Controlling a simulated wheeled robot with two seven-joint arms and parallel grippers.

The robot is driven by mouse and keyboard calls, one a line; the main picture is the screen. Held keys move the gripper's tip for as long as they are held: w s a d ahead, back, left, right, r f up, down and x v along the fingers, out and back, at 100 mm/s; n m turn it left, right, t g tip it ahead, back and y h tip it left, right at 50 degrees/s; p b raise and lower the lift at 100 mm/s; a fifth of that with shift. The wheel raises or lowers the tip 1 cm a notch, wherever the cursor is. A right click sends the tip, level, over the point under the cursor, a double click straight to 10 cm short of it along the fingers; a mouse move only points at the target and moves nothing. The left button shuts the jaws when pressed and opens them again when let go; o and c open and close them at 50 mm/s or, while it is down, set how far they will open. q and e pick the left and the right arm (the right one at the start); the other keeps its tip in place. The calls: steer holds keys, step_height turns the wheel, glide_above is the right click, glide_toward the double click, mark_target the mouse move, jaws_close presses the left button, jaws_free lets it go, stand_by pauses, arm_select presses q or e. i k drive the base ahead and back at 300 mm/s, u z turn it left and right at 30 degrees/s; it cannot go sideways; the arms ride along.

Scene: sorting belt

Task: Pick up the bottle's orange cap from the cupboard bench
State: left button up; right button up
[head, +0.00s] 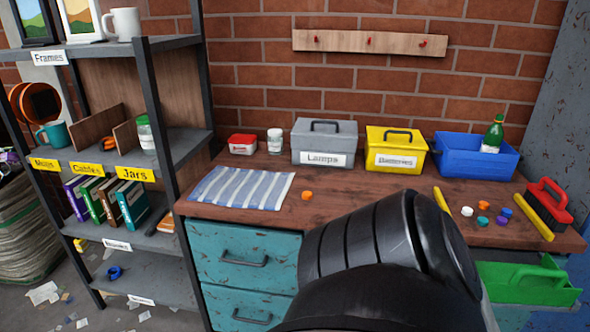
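An orange cap (307,195) lies on the wooden cupboard bench (345,191), just right of the striped cloth. A second, smaller orange cap (484,205) lies at the right among several loose caps. A green bottle (493,136) with a pale label stands in the blue bin; I cannot tell which cap belongs to it. A large black arm link, seemingly mine, rises in the lower middle and hides part of the bench's front. Neither gripper shows.
A blue-striped cloth (240,187), grey box (325,142), yellow box (396,149) and blue bin (476,157) occupy the bench. A red-handled brush (549,205) and yellow bars lie at the right. Shelving (185,150) stands left. Bare wood surrounds the left orange cap.

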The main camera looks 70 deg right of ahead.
mark_target(307, 194)
steer(key=z, duration=1)
steer(key=i, duration=1.05)
steer(key=z, duration=1.15)
